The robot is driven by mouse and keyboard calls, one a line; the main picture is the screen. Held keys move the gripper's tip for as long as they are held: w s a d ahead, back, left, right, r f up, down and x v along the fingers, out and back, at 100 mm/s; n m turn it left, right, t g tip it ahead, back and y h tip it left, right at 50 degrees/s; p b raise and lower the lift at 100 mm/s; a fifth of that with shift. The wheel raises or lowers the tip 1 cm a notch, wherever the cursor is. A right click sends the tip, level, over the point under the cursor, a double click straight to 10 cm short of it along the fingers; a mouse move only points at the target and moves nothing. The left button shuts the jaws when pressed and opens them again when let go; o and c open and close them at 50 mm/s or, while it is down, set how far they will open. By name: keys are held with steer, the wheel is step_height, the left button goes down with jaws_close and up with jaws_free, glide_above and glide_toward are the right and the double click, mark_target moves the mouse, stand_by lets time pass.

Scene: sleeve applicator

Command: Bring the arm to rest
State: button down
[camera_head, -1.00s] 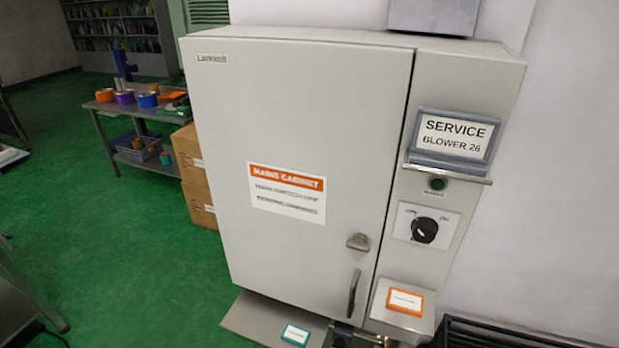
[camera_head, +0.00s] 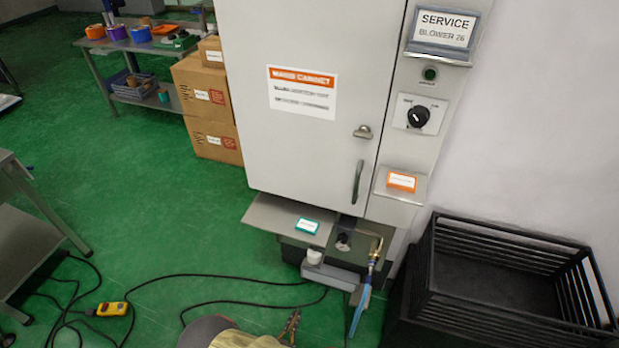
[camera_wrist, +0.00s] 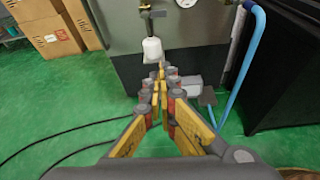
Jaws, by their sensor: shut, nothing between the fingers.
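My gripper (camera_wrist: 161,75) points away from the wrist camera in the wrist view, its yellow and grey fingers drawn together at the tips with nothing between them. In the head view my gripper (camera_head: 293,318) shows only in part at the bottom edge, below the cabinet. The grey mains cabinet (camera_head: 300,140) is closed, with a handle on its door and a rotary switch (camera_head: 418,116) on its right panel. In the wrist view a white rounded piece (camera_wrist: 152,50) hangs just beyond the fingertips; I cannot tell whether they touch it.
A black slatted crate (camera_head: 505,275) stands at the right. A blue hose (camera_head: 361,310) hangs beside the cabinet's lower fittings. Black cables and a yellow device (camera_head: 112,309) lie on the green floor. Cardboard boxes (camera_head: 207,105) stand left of the cabinet. Open floor lies at the left.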

steer(key=s+d+r+m+g+h, duration=0.15)
steer(key=s+d+h, duration=0.25)
steer(key=d, duration=0.4)
step_height(320, 180, up, 6)
steer(key=s+d+m+g+h, duration=0.2)
steer(key=s+d+m+g, duration=0.1)
steer(key=m+g, duration=0.15)
steer(key=s+d+r+m+g+y, duration=0.15)
steer(key=r+m+g+y, duration=0.25)
steer(key=r+m, duration=0.8)
steer(key=s+d+r+m+g+y, duration=0.15)
steer(key=r+m+g+y, duration=0.35)
steer(key=r, duration=1.3)
steer(key=d+r+m+t, duration=0.3)
steer(key=d+r+m, duration=0.1)
steer(key=r, duration=0.5)
steer(key=d+r+m+t+y, duration=0.1)
steer(key=d+r+m+t, duration=0.3)
steer(key=r, duration=0.5)
steer(key=shift+s+d, duration=0.4)
steer(key=shift+d, duration=0.7)
